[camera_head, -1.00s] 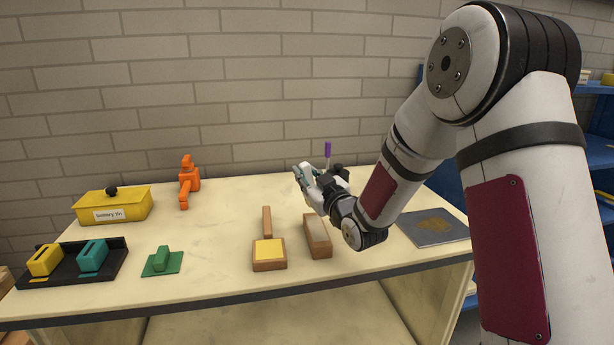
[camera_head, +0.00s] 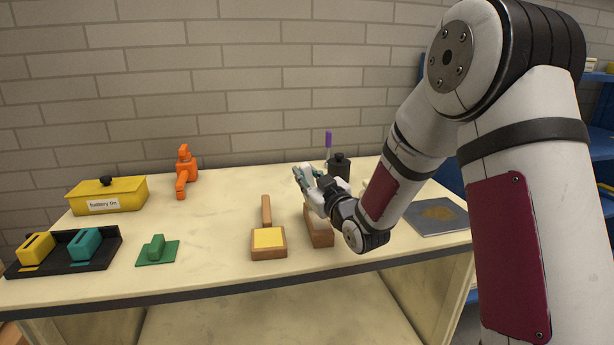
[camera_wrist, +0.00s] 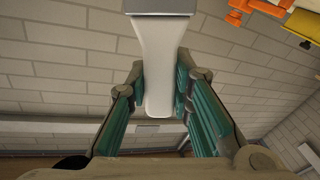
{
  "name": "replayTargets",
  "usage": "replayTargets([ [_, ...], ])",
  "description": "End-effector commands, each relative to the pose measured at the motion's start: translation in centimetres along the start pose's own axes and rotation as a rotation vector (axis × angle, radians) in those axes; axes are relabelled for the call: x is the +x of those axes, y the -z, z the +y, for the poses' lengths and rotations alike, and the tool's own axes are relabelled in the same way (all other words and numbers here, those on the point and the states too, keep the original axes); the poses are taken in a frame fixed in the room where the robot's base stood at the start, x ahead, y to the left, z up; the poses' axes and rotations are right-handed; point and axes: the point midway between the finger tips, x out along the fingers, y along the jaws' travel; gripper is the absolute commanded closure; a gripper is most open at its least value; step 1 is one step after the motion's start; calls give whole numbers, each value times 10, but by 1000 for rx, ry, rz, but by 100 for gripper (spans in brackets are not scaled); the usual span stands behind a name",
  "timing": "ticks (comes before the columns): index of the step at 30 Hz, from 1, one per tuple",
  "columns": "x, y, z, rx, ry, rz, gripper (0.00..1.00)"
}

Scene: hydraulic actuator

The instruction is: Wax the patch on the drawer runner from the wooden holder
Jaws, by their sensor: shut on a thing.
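My gripper (camera_head: 307,178) is over the table, behind the wooden block, with its teal fingers pointing to the back left. In the wrist view my gripper (camera_wrist: 161,88) is shut on a smooth white tapered piece (camera_wrist: 158,55) with a grey flat end at the top of the picture. A wooden block (camera_head: 319,236) with a paler top stands near the front edge, partly hidden by my wrist. A wooden piece with a yellow square pad (camera_head: 269,239) and a handle lies left of it. A grey plate with a brownish patch (camera_head: 437,214) lies at the right.
A dark bottle (camera_head: 341,167) and a purple-topped tool (camera_head: 328,142) stand behind my gripper. At left are a yellow battery tin (camera_head: 107,197), an orange tool (camera_head: 186,172), a green piece (camera_head: 157,250) and a black tray (camera_head: 104,262). The middle left tabletop is clear.

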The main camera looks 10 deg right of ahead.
Motion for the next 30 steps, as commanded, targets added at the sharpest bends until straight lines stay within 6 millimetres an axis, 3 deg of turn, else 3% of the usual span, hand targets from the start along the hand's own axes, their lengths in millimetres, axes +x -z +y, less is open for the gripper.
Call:
replayTargets([
  [30, 0, -7, -2, 0, 0, 0, 100],
])
